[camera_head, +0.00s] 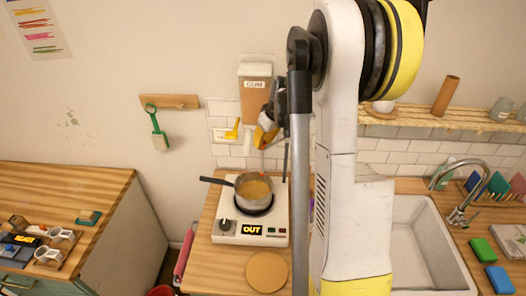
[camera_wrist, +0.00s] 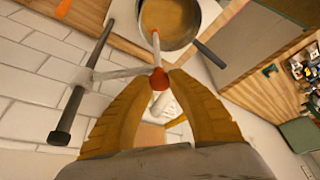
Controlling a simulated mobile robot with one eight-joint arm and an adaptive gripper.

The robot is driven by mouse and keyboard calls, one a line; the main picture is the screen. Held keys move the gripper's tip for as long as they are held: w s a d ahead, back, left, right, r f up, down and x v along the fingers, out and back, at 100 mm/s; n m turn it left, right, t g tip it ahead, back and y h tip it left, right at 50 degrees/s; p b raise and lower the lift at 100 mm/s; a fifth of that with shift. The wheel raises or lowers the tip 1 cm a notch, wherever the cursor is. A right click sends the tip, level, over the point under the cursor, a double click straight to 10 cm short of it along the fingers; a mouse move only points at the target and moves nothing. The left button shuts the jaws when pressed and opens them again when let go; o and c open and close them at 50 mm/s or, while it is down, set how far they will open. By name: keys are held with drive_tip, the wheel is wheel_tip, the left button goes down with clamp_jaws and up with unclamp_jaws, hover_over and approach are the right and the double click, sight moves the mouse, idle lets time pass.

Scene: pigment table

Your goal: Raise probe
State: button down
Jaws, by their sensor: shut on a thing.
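My gripper (camera_head: 266,136), with yellow fingers also in the wrist view (camera_wrist: 160,92), is shut on the probe at the red ball. A grey pot (camera_head: 239,191) of amber liquid stands on a white hotplate (camera_head: 226,239) whose display reads OUT. In the head view the red tip shows near the pot's back rim, apparently above the liquid. A dark stand rod (camera_wrist: 68,120) with a pale cross arm (camera_wrist: 115,74) reaches to the probe.
A GUM dispenser (camera_head: 255,86) hangs on the wall behind my gripper. The pot's dark handle (camera_head: 211,180) points left. A round wooden board (camera_head: 267,272) lies in front of the hotplate. A sink (camera_head: 425,235) is to the right; my arm hides part of the counter.

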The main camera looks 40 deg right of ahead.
wheel_tip(320, 180, up, 7)
drive_tip(key=shift+r+p, duration=0.1)
drive_tip(key=shift+p, duration=0.95)
drive_tip(key=c, duration=1.1)
unclamp_jaws()
drive_tip(key=shift+w, duration=0.1)
drive_tip(key=v, duration=1.2)
